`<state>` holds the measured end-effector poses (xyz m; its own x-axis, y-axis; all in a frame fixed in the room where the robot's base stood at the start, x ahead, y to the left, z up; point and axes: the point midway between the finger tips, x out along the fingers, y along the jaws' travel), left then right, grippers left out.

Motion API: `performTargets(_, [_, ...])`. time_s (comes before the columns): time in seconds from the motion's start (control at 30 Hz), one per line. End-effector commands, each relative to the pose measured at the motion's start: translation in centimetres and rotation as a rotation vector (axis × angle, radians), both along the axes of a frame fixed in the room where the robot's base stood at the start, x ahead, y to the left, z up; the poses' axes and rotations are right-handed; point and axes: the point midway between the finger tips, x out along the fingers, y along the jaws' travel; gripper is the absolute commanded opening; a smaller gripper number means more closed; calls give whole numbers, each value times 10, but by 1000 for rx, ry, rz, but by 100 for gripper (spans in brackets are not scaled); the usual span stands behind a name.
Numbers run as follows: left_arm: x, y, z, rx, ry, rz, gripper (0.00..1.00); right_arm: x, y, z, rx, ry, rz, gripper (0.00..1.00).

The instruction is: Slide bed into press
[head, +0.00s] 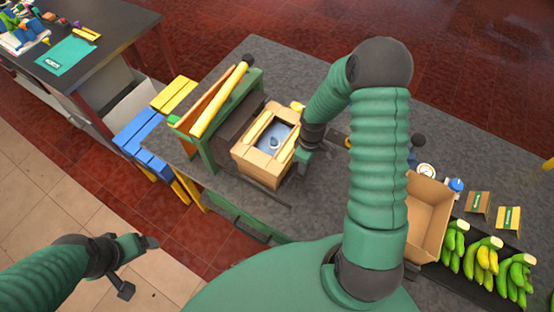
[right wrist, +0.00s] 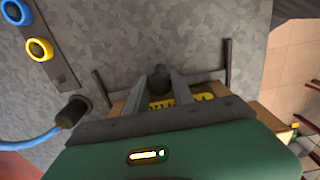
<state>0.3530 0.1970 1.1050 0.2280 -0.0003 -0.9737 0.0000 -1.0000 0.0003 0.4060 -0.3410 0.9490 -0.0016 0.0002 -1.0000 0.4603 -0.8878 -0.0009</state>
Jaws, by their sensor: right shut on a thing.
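The bed (head: 240,151) is a light wooden box with yellow strips around a blue recess that holds a small dark shape. It sits on the grey worktop, up against the dark opening of the press (head: 204,150), which has a green frame and a yellow bar on top. I cannot tell how far inside it reaches. My right gripper (head: 301,158) is at the bed's right side. In the right wrist view its fingers are shut on a dark round knob (right wrist: 160,78), with the bed's wood and yellow partly hidden behind the gripper. My left gripper (head: 137,266) is open and empty, over the floor.
Dark rails (right wrist: 228,62) flank the knob on the worktop. A cardboard box (head: 428,215), bananas (head: 484,262) and small cards (head: 508,217) are at the right. A blue and yellow stool (head: 143,134) stands left of the press. A second table (head: 112,32) is at the far left.

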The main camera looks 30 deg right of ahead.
Motion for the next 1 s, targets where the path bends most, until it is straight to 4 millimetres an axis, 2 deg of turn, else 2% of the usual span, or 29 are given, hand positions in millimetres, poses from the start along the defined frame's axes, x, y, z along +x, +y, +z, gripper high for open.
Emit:
performTargets(0.63, [0, 0, -3, 0, 0, 0, 85, 46, 21, 1, -3, -6, 0, 0])
performTargets(1.0, [0, 0, -3, 0, 0, 0, 85, 50, 24, 1, -2, -5, 0, 0])
